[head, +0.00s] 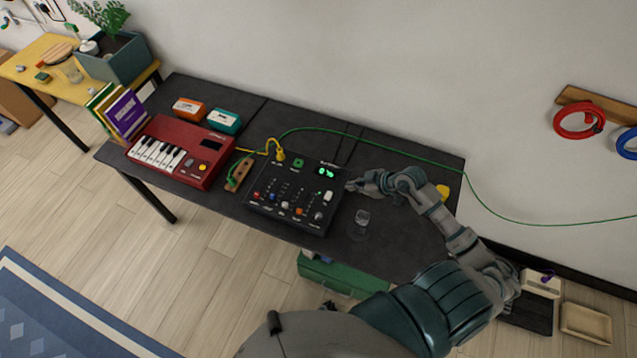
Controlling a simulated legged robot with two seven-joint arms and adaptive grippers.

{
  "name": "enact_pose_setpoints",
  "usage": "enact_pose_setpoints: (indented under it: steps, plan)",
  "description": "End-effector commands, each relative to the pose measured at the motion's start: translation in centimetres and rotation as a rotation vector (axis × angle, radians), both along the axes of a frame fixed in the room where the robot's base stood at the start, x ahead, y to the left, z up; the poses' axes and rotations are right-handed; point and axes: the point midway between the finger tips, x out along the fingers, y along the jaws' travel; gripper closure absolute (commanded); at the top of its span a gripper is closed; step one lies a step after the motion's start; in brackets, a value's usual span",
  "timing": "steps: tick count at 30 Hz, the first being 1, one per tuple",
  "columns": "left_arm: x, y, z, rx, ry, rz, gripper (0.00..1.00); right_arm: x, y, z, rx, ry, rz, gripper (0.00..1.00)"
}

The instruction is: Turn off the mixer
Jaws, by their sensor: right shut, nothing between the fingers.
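The mixer (292,203) is a black box with rows of knobs and sliders, lying on the dark table. Its small display (326,172) is lit green, and a pale switch or slider cap (328,196) sits near its right edge. A yellow cable and a green cable run at its back edge. My right gripper (352,186) is shut and empty, just right of the mixer's right edge near the display. I cannot tell whether its fingertips touch the mixer. My left gripper is not in view.
A clear glass (362,219) stands on the dark table (405,247) right of the mixer, below my right gripper. A red keyboard (180,150), two small boxes and books are to the left. A green cable (400,153) crosses the table's back.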

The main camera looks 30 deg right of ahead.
Motion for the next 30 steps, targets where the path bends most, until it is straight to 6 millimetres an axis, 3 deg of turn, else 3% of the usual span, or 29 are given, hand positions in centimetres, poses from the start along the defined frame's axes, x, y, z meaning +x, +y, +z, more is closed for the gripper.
enact_pose_setpoints:
  steps: [14, 20, 30]
  plan:
    - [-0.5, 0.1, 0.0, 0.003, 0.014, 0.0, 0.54, 0.4, -0.2, -0.3, -0.004, 0.005, -0.014, 1.0]
    - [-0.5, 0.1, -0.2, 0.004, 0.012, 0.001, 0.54, 2.1, 1.0, -2.3, -0.003, 0.005, -0.013, 1.0]
    - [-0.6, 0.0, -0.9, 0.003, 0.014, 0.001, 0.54, 6.2, 3.7, -7.5, -0.004, 0.005, -0.013, 1.0]
